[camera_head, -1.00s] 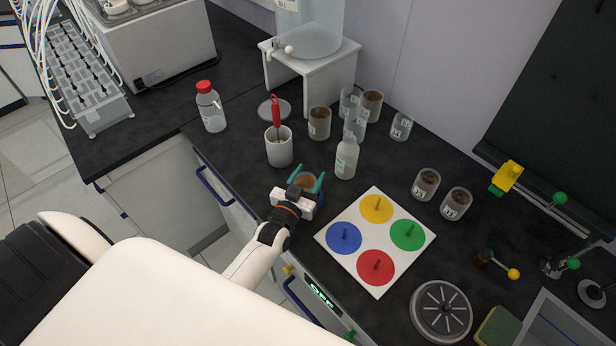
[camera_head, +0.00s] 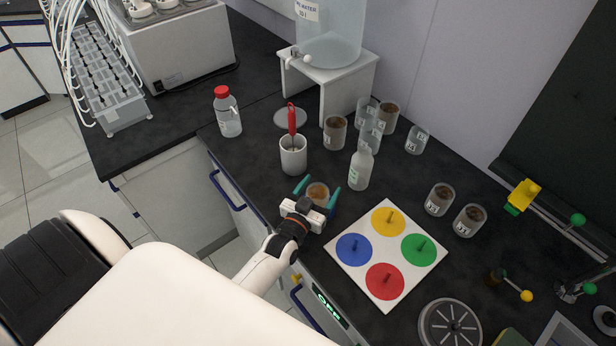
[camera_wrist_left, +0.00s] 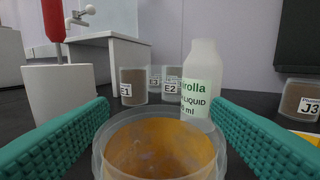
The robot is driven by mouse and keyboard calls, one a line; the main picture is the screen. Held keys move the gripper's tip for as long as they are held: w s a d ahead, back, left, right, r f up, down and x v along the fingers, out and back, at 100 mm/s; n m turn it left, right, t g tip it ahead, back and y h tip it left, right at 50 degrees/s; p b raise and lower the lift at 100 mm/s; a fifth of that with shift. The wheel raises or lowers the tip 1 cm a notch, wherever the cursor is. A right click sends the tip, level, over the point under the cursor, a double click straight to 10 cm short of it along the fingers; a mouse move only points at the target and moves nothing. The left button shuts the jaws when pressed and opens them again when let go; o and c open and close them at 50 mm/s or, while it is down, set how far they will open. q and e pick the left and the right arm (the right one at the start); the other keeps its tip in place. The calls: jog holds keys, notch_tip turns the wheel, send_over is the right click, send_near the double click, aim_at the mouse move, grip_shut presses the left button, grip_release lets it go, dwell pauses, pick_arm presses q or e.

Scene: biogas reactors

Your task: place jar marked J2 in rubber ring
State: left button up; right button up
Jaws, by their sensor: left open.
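My left gripper (camera_head: 319,187) is open. Its teal fingers stand on either side of an open clear jar with orange-brown contents (camera_head: 317,196). The left wrist view shows this jar (camera_wrist_left: 160,150) close in front, between the fingers; its label is not visible. Two labelled jars with brown contents, a nearer one (camera_head: 470,221) and a farther one (camera_head: 440,200), stand right of the colour board. A J3 label is readable on a jar (camera_wrist_left: 298,99) at the wrist view's right edge. I cannot read a J2 label anywhere, nor clearly identify the rubber ring. My right gripper is not in view.
A white bottle (camera_head: 360,168) and a white cup (camera_head: 293,155) with a red-handled tool stand close beyond the gripper. Several jars, one marked E1 (camera_wrist_left: 132,88), stand farther back. A white board with coloured discs (camera_head: 341,262) lies to the right. A grey disc (camera_head: 290,117) lies behind.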

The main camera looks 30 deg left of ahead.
pick_arm(q)
jog(key=s, duration=0.3)
jog(key=s+b, duration=0.1)
jog(key=s, duration=0.7)
jog(key=shift+d+b, duration=0.35)
jog(key=shift+b, duration=0.05)
